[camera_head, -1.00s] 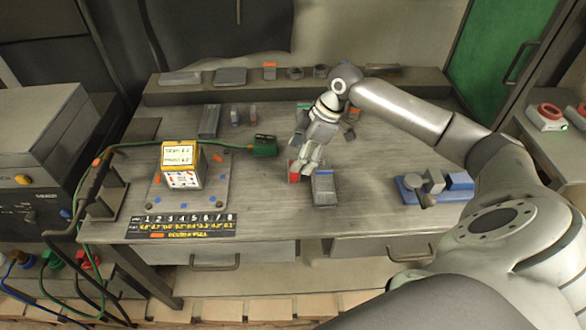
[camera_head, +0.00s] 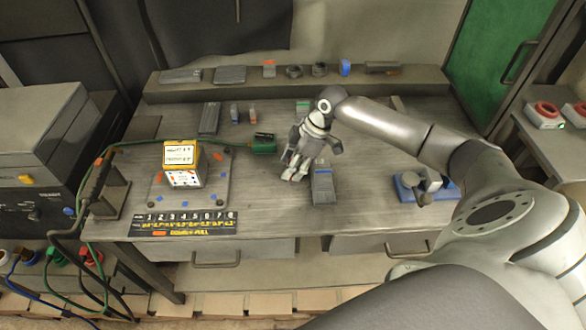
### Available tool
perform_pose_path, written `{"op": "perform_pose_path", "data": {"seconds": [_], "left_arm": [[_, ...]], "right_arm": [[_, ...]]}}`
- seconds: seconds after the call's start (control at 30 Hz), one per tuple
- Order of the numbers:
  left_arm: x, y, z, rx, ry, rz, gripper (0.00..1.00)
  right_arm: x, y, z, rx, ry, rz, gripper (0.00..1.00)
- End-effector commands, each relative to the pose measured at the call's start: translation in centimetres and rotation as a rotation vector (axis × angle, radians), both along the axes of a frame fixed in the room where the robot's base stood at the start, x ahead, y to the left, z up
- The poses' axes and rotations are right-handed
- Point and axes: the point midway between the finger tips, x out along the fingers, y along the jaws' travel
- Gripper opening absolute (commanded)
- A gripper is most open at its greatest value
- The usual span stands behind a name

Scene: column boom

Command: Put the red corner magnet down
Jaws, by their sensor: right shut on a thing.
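My right gripper (camera_head: 291,172) is low over the middle of the workbench, shut on the red corner magnet (camera_head: 297,178). I cannot tell whether the magnet touches the bench top. A grey block with a blue end (camera_head: 323,187) lies just to the right of the fingers. My left gripper is not in view.
A metal plate (camera_head: 215,195) with a yellow and white box (camera_head: 183,165) stands to the left. A green clamp (camera_head: 263,145) lies behind the gripper. A blue holder (camera_head: 445,192) is on the right. The bench (camera_head: 270,210) is bare left of the grey block.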

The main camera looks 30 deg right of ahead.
Motion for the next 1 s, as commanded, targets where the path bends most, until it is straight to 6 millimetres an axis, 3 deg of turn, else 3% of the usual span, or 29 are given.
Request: {"op": "perform_pose_path", "data": {"seconds": [0.03,0.17,0.57,0.7,1.0], "left_arm": [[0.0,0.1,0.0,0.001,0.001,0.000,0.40],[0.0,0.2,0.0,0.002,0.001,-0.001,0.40],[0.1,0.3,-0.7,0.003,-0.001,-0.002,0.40],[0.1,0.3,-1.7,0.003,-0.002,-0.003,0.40],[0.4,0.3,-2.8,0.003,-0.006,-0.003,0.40]], "right_arm": [[0.0,0.0,0.0,0.001,-0.001,0.000,0.20],[0.1,0.0,0.1,0.001,-0.003,-0.001,0.04],[0.2,0.0,1.1,0.001,-0.006,0.000,0.03],[0.2,0.0,3.0,-0.001,-0.009,0.001,0.03],[-3.2,4.0,9.2,-0.001,-0.009,0.006,0.03]]}}
